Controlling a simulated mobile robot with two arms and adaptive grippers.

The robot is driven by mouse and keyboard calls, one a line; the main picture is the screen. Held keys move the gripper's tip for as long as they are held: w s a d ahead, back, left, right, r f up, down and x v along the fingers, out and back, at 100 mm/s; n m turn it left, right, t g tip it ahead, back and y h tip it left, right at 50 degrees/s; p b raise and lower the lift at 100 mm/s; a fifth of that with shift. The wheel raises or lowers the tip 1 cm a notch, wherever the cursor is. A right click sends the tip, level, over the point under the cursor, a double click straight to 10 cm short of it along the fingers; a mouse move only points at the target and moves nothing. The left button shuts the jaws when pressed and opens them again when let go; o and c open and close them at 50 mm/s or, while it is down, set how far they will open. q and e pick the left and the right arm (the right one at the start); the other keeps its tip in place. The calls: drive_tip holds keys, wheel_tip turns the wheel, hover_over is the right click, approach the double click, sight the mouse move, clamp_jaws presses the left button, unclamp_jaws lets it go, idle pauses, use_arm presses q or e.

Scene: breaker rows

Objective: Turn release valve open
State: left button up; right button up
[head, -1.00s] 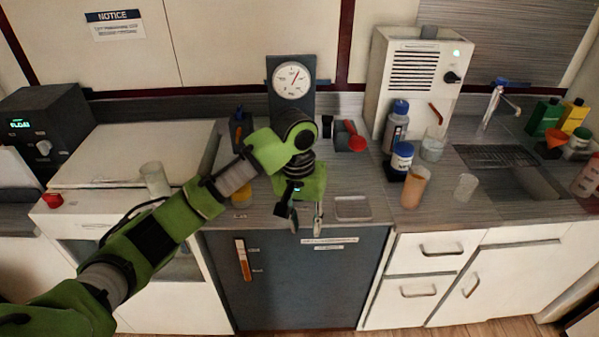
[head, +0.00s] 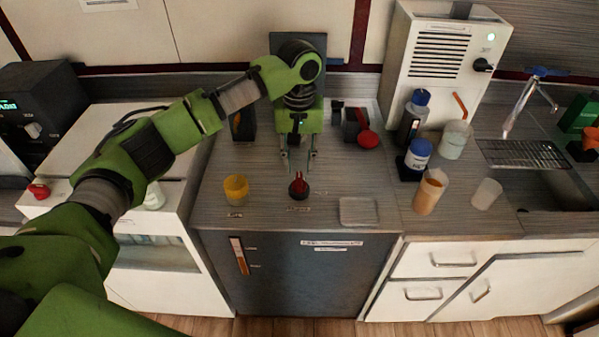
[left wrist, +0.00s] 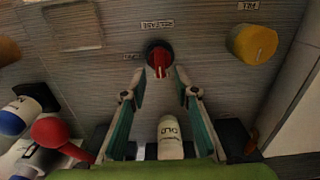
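The release valve (head: 298,186) is a small red handle on a dark round base, set in the grey countertop with a small label in front of it. It also shows in the left wrist view (left wrist: 159,58), just ahead of the fingertips. My left gripper (head: 298,160) points down at the counter, behind the valve in the head view. Its fingers are apart and empty in the left wrist view (left wrist: 160,94), one to each side of the valve's line. I cannot see it touching the handle. My right gripper is not in view.
A yellow knob (head: 236,188) stands left of the valve, and a shallow clear tray (head: 359,211) lies to its right. A red-ended object (head: 367,139), bottles (head: 418,155) and an orange-filled beaker (head: 429,192) stand further right. A white machine (head: 443,65) stands behind them.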

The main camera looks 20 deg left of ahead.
sight(299, 178)
use_arm(q)
wheel_tip(299, 178, down, 4)
drive_tip(key=shift+s, duration=0.1)
drive_tip(key=shift+f+p, duration=0.3)
drive_tip(key=shift+f, duration=0.3)
drive_tip(key=c, duration=0.5)
clamp_jaws()
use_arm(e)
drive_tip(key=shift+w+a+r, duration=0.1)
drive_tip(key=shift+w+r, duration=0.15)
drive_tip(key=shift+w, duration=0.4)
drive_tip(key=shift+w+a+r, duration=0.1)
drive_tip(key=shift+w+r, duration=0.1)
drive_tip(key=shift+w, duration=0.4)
